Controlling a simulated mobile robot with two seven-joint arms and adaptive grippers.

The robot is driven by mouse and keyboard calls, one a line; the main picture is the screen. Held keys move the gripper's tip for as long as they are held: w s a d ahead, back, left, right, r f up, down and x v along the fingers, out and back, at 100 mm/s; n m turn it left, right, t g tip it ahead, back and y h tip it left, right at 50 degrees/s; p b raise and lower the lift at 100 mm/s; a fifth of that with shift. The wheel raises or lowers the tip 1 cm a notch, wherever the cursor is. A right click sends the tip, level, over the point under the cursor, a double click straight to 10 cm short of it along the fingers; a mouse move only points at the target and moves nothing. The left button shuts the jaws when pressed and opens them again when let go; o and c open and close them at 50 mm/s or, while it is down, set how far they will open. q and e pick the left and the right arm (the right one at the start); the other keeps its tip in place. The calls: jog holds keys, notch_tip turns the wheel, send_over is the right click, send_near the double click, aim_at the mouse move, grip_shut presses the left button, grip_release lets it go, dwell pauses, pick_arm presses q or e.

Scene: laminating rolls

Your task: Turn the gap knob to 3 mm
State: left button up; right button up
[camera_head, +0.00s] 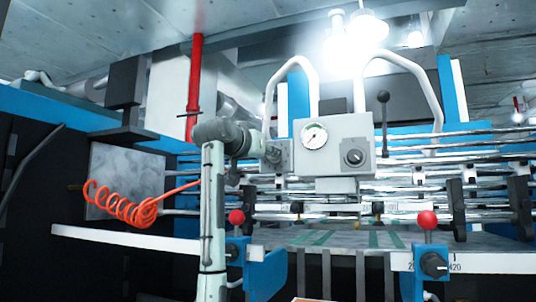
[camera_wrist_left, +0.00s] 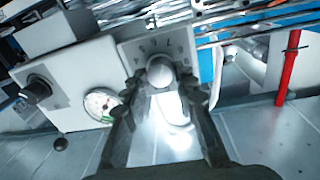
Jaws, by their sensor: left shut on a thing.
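A round knob (camera_wrist_left: 160,70) with a numbered scale plate (camera_wrist_left: 160,46) around it sits between my left gripper's fingers in the left wrist view; it fits the gap knob. My left gripper (camera_wrist_left: 163,84) is shut on it. The scale marks are too small and blurred to read a setting. In the head view my left gripper (camera_head: 268,155) reaches the small panel (camera_head: 281,157) left of the pressure gauge (camera_head: 314,136), and the fingers and wrist hide most of the knob there. My right gripper is not in view.
A second black knob (camera_head: 354,156) is on the grey box right of the gauge. A black lever (camera_head: 383,110) stands beside it. An orange coiled hose (camera_head: 125,208) hangs left of my arm.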

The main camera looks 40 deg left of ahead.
pick_arm(q)
grip_shut()
jog(key=shift+n, duration=0.3)
jog(key=n, duration=1.2)
jog(key=n+y, duration=0.1)
jog(key=n, duration=1.1)
jog(key=shift+d+y, duration=0.15)
jog(key=shift+y, duration=0.15)
jog(key=shift+f, duration=0.1)
jog(key=o, duration=1)
grip_release()
jog(key=shift+s, duration=0.1)
